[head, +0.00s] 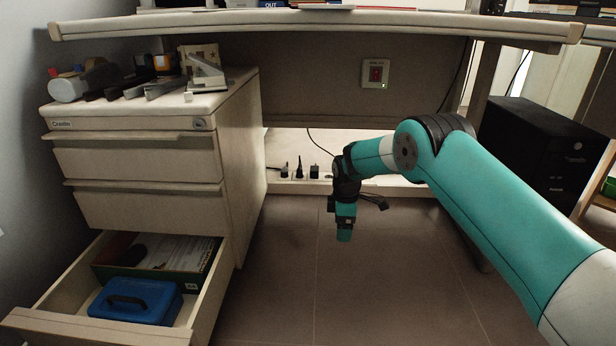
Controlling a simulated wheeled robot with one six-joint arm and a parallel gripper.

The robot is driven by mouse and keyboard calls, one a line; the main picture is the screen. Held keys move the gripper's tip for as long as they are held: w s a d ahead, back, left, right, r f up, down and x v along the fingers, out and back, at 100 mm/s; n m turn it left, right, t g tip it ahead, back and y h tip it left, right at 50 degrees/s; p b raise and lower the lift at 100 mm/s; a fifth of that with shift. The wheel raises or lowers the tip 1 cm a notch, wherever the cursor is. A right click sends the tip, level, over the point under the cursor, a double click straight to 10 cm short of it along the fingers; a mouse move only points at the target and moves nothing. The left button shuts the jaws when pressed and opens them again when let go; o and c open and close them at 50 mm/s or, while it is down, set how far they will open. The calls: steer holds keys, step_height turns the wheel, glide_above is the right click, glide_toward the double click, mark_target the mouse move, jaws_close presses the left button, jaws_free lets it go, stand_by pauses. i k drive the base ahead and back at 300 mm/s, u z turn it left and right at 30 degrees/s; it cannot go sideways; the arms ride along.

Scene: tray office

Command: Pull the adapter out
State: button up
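A low white strip (290,186) with several sockets runs along the wall behind the desk. Several black plugs stand in it. The blockiest one, at the right of this row, looks like the adapter (314,171), with a plug (299,169) and another plug (284,172) to its left. A thin dark cable rises from near the adapter toward the wall. My gripper (344,236) hangs in front of and to the right of the adapter, lower in the picture and apart from it. It is small here, and its finger opening cannot be made out. My arm hides the strip's right part.
A drawer cabinet (240,160) stands at left, its bottom drawer (195,318) pulled out with a blue box (135,300) inside. A desk top (310,27) overhangs the area. A black computer tower (540,150) stands at right. The floor (370,290) in the middle is clear.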

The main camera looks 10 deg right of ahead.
mark_target(314, 173)
steer(key=i, duration=1.65)
